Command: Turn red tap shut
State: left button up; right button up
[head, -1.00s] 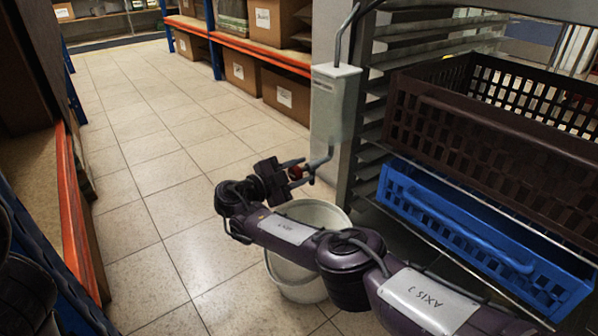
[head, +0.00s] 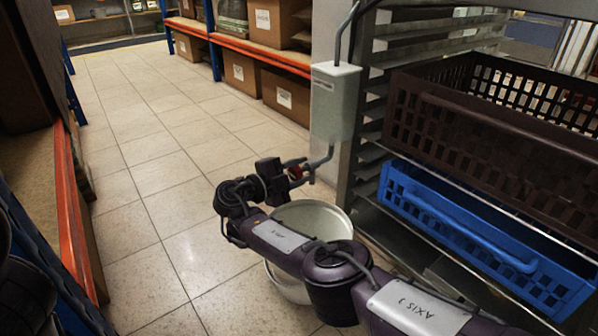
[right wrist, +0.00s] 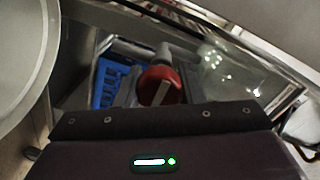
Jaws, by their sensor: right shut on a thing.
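The red tap (head: 295,173) sits on the pipe below a pale grey wall box (head: 335,100), in the middle of the head view. In the right wrist view its round red knob (right wrist: 160,88) with a pale bar across it lies just beyond the gripper body. My right gripper (head: 297,169) is shut on the red tap, its fingers on either side of the knob. The fingers hide part of the tap. A pale bucket (head: 322,211) stands on the floor below, partly hidden by my right arm. My left gripper is not in view.
A rack at right holds a dark brown crate (head: 480,135) above a blue crate (head: 470,240), close to my right arm. Shelving with an orange edge (head: 72,215) runs along the left. The tiled floor (head: 150,150) between is clear. Cardboard boxes stand on the far shelves.

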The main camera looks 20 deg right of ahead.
aim_at(292, 175)
jog(key=o, duration=1)
jog(key=p+v, duration=0.1)
jog(key=v, duration=0.6)
jog(key=shift+s+a, duration=0.1)
jog(key=shift+a, duration=0.15)
